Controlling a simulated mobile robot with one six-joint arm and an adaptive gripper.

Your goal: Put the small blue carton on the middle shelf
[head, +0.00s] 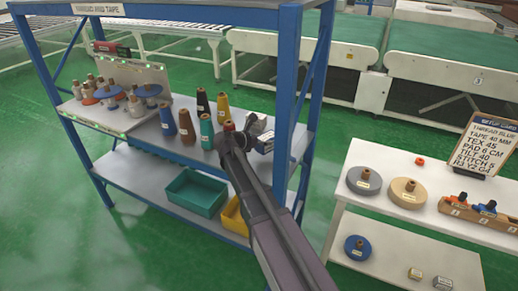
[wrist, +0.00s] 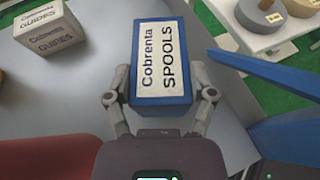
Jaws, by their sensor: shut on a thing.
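The small blue carton (wrist: 163,105) has a white top label reading "Cobrenta SPOOLS". In the wrist view, my gripper (wrist: 160,97) is shut on it, one finger on each side. The carton is above a grey surface (wrist: 90,85); I cannot tell whether it touches. In the head view, my gripper (head: 257,130) is at the right end of the middle shelf (head: 150,138), beside the rack's front right blue post. I cannot make out the blue carton clearly there.
A white "Cobrenta GUIDES" carton (wrist: 48,30) stands left of the held carton. Several thread cones (head: 186,125) stand along the middle shelf. A blue post (wrist: 275,85) is close on the right. A green bin (head: 190,193) and a yellow bin (head: 235,217) are on the lower shelf.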

